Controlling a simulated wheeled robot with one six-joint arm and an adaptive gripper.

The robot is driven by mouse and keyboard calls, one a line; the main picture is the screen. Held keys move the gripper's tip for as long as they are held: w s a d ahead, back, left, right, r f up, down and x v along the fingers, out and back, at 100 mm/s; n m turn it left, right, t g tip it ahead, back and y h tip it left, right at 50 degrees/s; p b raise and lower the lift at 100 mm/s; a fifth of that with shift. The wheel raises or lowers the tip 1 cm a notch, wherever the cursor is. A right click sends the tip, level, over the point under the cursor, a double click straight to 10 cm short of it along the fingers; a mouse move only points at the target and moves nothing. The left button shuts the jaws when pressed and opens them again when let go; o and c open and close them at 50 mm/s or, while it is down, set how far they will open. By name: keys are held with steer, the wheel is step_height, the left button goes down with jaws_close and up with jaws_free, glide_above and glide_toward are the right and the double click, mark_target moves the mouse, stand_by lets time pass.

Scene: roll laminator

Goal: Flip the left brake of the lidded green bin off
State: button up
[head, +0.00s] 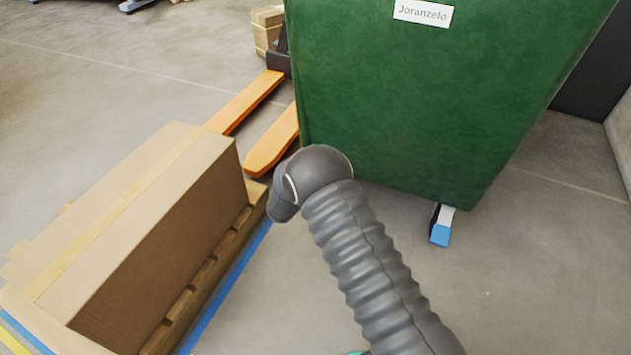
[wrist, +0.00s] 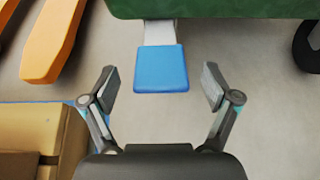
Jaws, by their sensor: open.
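The green bin (head: 420,100) stands at the upper right in the head view, with a white "Joranzelo" label on its front; its lid is out of frame. In the wrist view a blue brake pedal (wrist: 160,70) on a pale bracket sticks out under the bin's lower edge (wrist: 220,8). It lies near the fork side, so it appears to be the left brake; my arm hides it in the head view. My gripper (wrist: 160,90) is open and empty, its fingers apart on either side of the pedal's near edge. I cannot tell the pedal's exact tilt or any contact.
Another blue pedal (head: 440,234) shows under the bin's right side. Orange pallet-jack forks (head: 250,100) lie left of the bin. A large cardboard box (head: 165,235) on a wooden pallet stands at the left, close to my arm. Bare floor lies in front of the bin.

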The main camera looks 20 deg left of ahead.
steer(key=v, duration=0.8)
steer(key=shift+r, duration=0.15)
steer(key=shift+s+a, duration=0.1)
